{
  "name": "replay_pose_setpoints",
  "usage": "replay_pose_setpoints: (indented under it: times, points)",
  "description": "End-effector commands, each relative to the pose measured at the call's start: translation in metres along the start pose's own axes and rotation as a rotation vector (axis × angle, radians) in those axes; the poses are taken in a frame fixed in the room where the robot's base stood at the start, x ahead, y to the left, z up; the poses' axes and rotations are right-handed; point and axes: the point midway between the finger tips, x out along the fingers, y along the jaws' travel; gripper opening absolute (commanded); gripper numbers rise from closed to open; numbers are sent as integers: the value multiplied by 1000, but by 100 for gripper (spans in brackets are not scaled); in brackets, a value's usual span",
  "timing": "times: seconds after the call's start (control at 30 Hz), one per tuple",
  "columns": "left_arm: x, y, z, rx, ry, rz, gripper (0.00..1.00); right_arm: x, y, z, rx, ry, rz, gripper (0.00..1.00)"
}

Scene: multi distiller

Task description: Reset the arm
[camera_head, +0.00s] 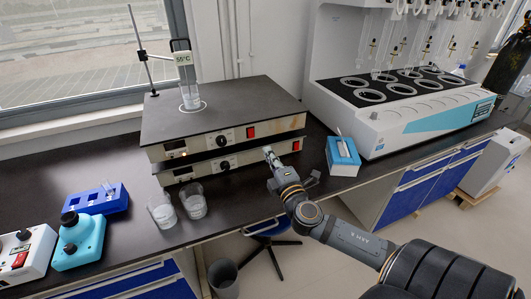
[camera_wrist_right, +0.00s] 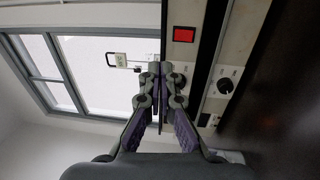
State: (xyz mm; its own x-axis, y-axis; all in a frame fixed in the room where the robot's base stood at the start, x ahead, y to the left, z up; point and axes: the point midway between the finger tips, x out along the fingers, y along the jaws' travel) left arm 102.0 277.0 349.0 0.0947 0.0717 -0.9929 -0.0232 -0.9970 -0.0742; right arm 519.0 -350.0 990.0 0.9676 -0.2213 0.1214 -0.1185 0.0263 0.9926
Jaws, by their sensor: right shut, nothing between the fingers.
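My right arm comes in from the lower right in the head view. Its gripper (camera_head: 270,154) is at the front right of the stacked hot plates (camera_head: 222,140), close to the red switches. In the right wrist view the fingers of the right gripper (camera_wrist_right: 162,72) are shut with nothing between them. The hot plate front, with a red switch (camera_wrist_right: 184,34) and a black knob (camera_wrist_right: 225,86), lies just to their right. Whether the fingertips touch the hot plate I cannot tell. My left gripper is not in view.
A beaker (camera_head: 189,96) stands on the upper hot plate beside a stand with a 55°C display (camera_head: 183,58). Two beakers (camera_head: 193,201) stand in front. A blue box (camera_head: 342,156), the multi distiller (camera_head: 420,125), a blue rack (camera_head: 96,202) and a teal device (camera_head: 80,243) share the dark bench.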

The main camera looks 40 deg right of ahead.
Motion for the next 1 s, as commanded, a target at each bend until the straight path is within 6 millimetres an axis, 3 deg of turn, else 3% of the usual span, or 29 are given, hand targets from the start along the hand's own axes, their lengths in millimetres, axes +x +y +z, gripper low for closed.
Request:
replay_pose_setpoints:
  times: [0.27, 0.37, 0.47, 0.6, 0.73, 0.9, 0.97, 1.0]
  points:
    - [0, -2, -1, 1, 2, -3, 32, -2, -3, 2, 21, -17, -10, 0]
    - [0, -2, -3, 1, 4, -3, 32, -17, -26, 18, 183, -148, -102, 0]
    - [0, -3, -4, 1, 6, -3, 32, -56, -76, 33, 442, -370, -297, 0]
    - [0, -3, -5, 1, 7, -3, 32, -121, -136, 21, 713, -605, -586, 0]
    - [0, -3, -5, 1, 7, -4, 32, -171, -166, -5, 867, -730, -806, 0]
    - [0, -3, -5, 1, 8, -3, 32, -228, -182, -46, 1013, -830, -1068, 0]
    - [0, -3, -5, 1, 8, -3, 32, -247, -184, -62, 1056, -853, -1159, 0]
    - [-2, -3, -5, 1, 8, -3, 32, -250, -194, -63, 1056, -865, -1182, 0]
